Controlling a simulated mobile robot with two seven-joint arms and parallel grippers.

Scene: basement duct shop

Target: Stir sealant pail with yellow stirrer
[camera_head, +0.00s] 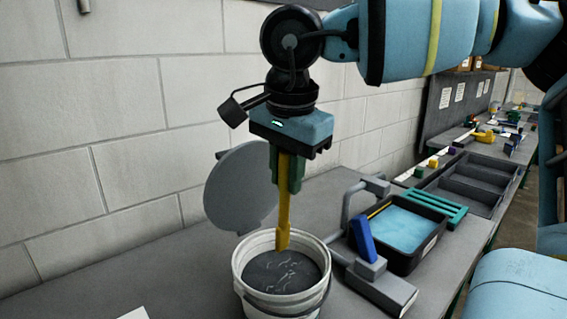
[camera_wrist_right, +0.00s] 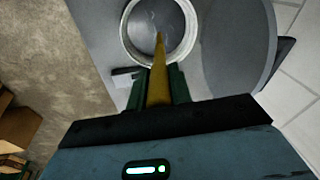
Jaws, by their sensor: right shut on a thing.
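The white sealant pail (camera_head: 241,285) stands open on the grey bench with dark grey sealant (camera_head: 284,272) inside. My right gripper (camera_head: 287,186) is above the pail, pointing down, shut on the yellow stirrer (camera_head: 284,216). In the right wrist view the stirrer (camera_wrist_right: 158,82) extends from between the green fingers (camera_wrist_right: 158,90) into the pail (camera_wrist_right: 126,38). My left gripper is out of view.
A round grey disc (camera_head: 235,187) stands behind the pail near the block wall. Right of the pail are a grey fixture with a blue handle (camera_head: 364,240) and a black tray with a blue inside (camera_head: 404,238). Grey bins (camera_head: 470,185) stand farther along the bench (camera_head: 120,276).

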